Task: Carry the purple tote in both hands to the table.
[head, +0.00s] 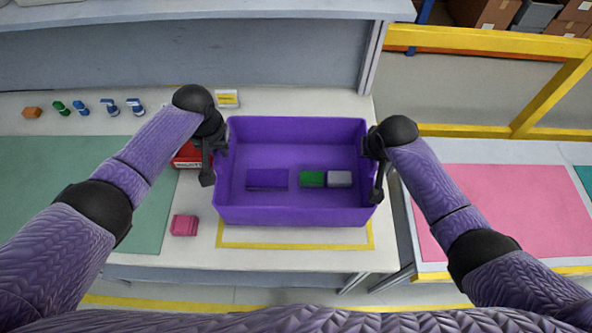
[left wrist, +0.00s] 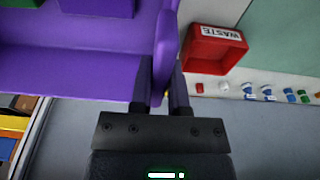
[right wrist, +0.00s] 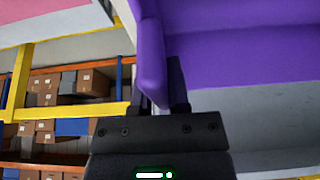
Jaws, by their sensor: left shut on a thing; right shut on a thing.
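The purple tote (head: 295,215) is held between my two grippers in the head view, over the white table (head: 190,256) and a yellow outline. A purple block (head: 267,179), a green block (head: 312,178) and a grey block (head: 340,178) lie inside it. My left gripper (head: 208,170) is shut on the tote's left wall; the left wrist view shows its fingers around the purple wall (left wrist: 166,60). My right gripper (head: 377,180) is shut on the right wall, also seen in the right wrist view (right wrist: 150,55). I cannot tell whether the tote's base touches the table.
A red waste bin (head: 188,155) stands behind my left gripper. A pink block (head: 184,225) lies left of the tote. Several small blue and green items (head: 108,106) sit at the back left. A pink mat (head: 500,205) lies on the right-hand table, across a gap.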

